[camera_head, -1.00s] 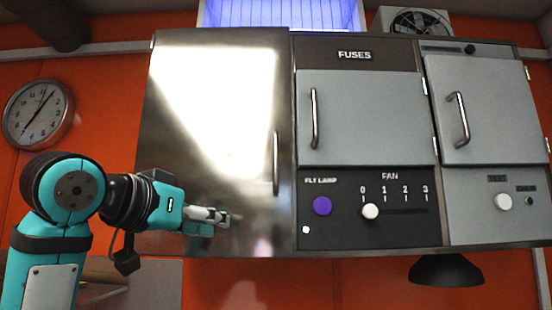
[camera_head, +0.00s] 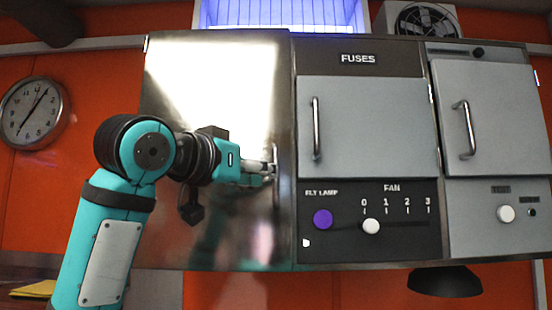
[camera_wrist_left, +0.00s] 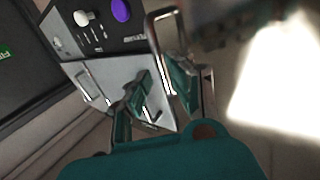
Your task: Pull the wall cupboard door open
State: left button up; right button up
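The wall cupboard door (camera_head: 200,110) is a shiny steel panel at the left of the wall unit, and it looks closed. Its upright bar handle (camera_head: 275,155) is near the door's right edge. My left gripper (camera_head: 264,173) is at the lower half of this handle. In the left wrist view, the two teal fingers of my left gripper (camera_wrist_left: 153,98) stand apart with a gap between them. A bright metal bar (camera_wrist_left: 163,50) shows close to the fingers there; I cannot tell whether it lies between them. My right gripper is not in view.
Right of the door are the grey fuses door (camera_head: 368,125) with its own handle, a knob panel (camera_head: 345,240) below it, and another grey door (camera_head: 495,115). A dark lamp shade (camera_head: 445,282) hangs below. A clock (camera_head: 33,112) is on the orange wall.

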aim_at(276, 198)
pick_arm(q)
jog(key=p+x, duration=0.2)
jog(key=x, duration=0.3)
jog(key=shift+w, duration=0.1)
grip_shut()
dwell(0.3)
